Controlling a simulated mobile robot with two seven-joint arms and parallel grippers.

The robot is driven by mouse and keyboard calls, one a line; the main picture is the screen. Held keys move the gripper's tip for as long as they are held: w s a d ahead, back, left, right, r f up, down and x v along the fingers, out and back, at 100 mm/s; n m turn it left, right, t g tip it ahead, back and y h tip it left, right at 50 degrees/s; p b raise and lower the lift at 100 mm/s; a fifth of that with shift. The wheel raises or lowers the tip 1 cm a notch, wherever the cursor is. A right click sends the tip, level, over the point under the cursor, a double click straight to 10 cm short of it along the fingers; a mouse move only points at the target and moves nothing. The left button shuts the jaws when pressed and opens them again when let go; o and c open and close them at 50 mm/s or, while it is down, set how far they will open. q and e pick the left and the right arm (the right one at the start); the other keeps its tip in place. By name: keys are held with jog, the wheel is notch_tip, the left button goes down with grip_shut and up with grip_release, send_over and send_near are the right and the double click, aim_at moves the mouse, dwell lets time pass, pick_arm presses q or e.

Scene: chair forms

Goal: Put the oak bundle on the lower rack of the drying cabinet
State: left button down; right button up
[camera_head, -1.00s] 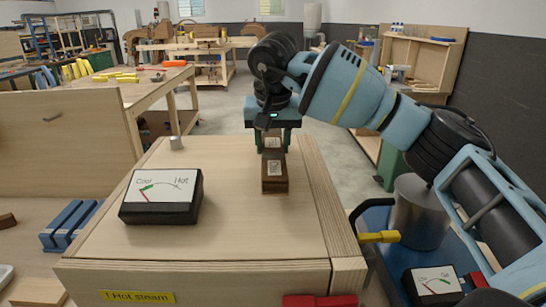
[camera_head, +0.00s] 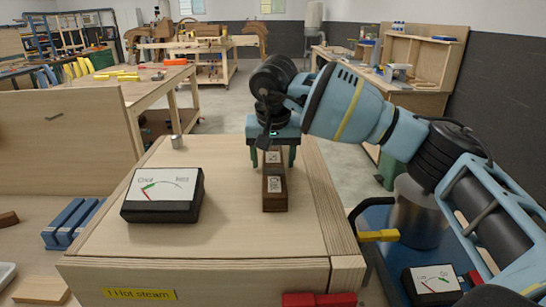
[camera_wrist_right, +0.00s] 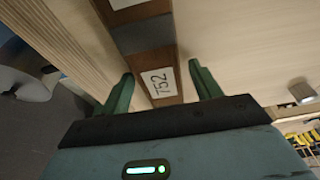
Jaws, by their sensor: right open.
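A dark brown wooden bundle (camera_head: 274,190) with white labels lies flat on the pale plywood box top, long side pointing away from me. I cannot tell from its look whether it is the oak one. The bundle also shows in the right wrist view (camera_wrist_right: 157,68), with a dark band and a label that seems to read 752. My right gripper (camera_head: 273,163) is over its far part, fingers open on either side with a gap to the wood; the right wrist view shows this gap (camera_wrist_right: 163,92). My left gripper is out of view. I cannot make out a drying cabinet rack.
A dial meter (camera_head: 162,194) sits left of the bundle, with a small metal knob (camera_head: 176,142) behind it. Blue blocks (camera_head: 74,223) lie to the left. A metal pot (camera_head: 421,212) stands right of the box.

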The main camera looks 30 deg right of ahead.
jog(key=shift+r, duration=0.1)
jog(key=v, duration=1.2)
